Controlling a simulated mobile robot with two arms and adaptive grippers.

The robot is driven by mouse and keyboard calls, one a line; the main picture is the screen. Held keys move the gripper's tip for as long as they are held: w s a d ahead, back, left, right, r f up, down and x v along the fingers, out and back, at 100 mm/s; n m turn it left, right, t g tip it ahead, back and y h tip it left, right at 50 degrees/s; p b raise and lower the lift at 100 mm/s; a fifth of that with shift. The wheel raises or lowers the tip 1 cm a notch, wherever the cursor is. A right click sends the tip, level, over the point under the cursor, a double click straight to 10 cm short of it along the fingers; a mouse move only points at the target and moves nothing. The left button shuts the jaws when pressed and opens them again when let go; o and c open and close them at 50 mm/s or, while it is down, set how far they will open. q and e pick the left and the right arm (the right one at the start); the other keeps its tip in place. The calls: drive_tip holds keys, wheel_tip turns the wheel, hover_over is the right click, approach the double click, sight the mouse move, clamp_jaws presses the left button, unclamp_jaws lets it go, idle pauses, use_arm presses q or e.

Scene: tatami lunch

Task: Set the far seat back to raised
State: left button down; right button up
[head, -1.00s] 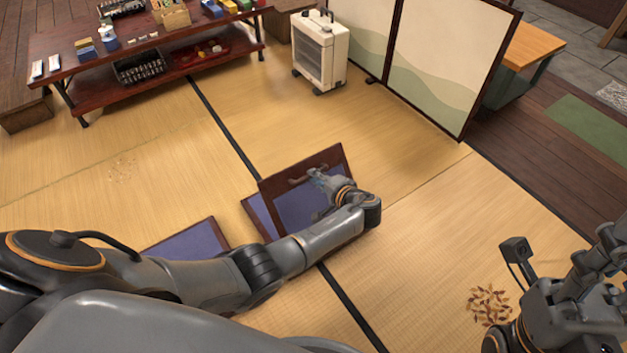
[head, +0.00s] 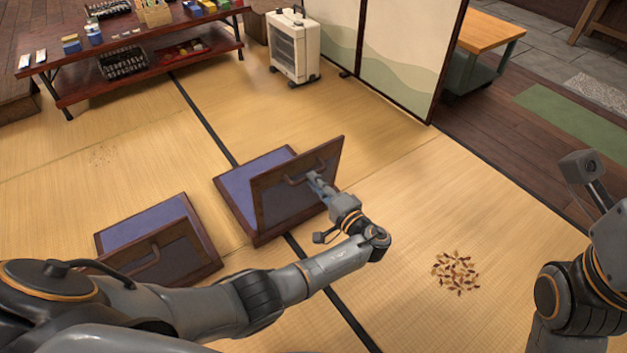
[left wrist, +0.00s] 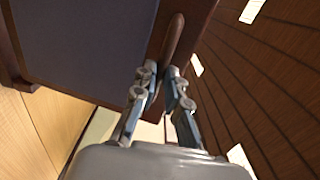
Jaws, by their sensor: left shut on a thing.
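The far seat (head: 237,187) is a low floor chair with a purple pad in a dark wood frame. Its seat back (head: 270,205) stands steeply up from the frame, its dark rear face and wooden handle toward me. My left gripper (head: 316,184) is shut on that handle near the back's right side. In the left wrist view, the fingers (left wrist: 161,82) close around the handle bar (left wrist: 172,40), beside the back's dark panel (left wrist: 85,40). My right arm shows at the right edge, its fingers outside the picture.
A similar near seat (head: 140,220), its back also up, stands at left, partly behind my left arm. Dried leaves (head: 455,272) lie on the tatami at right. A heater (head: 293,48), a folding screen (head: 405,50) and a low shelf table (head: 150,35) stand farther back.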

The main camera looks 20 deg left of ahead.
use_arm(q)
drive_tip(key=shift+s+d+f, duration=0.25)
drive_tip(key=shift+f, duration=0.2)
drive_tip(key=shift+s+d+f, duration=0.2)
drive_tip(key=shift+f, duration=0.25)
drive_tip(key=c, duration=1.7)
unclamp_jaws()
drive_tip(key=shift+c, duration=0.2)
drive_tip(key=o, duration=0.4)
drive_tip(key=shift+f, duration=0.2)
drive_tip(key=shift+c, duration=0.2)
drive_tip(key=shift+w+r, duration=0.1)
drive_tip(key=v, duration=0.7)
drive_tip(key=shift+d+r, duration=0.2)
